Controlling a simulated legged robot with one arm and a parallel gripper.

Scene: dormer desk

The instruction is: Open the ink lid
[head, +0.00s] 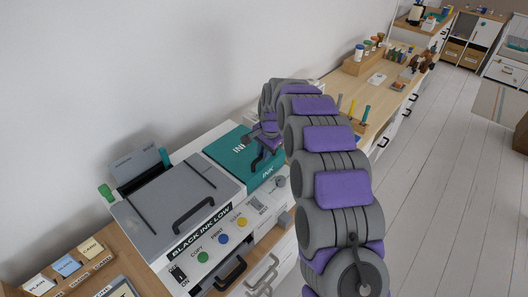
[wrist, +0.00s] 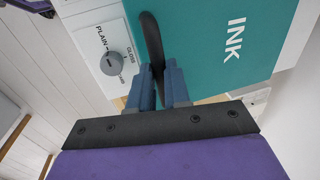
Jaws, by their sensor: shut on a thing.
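The teal ink lid (head: 222,149) sits at the right end of the printer and carries INK lettering. It looks down or nearly so; I cannot tell if it is raised a little. In the wrist view the lid (wrist: 205,50) fills the upper middle, with a dark curved handle (wrist: 151,38) at its edge. My gripper (wrist: 165,88) has its blue fingers shut on this handle, and the fingers hide part of it. In the head view my gripper (head: 267,150) is over the lid, partly hidden by my arm.
The printer's grey scanner cover (head: 180,205) with its own handle lies left of the lid. A grey dial (wrist: 113,63) sits close beside the lid handle. Coloured buttons (head: 222,238) line the printer front. A wooden desk (head: 345,92) with small items stands beyond my arm.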

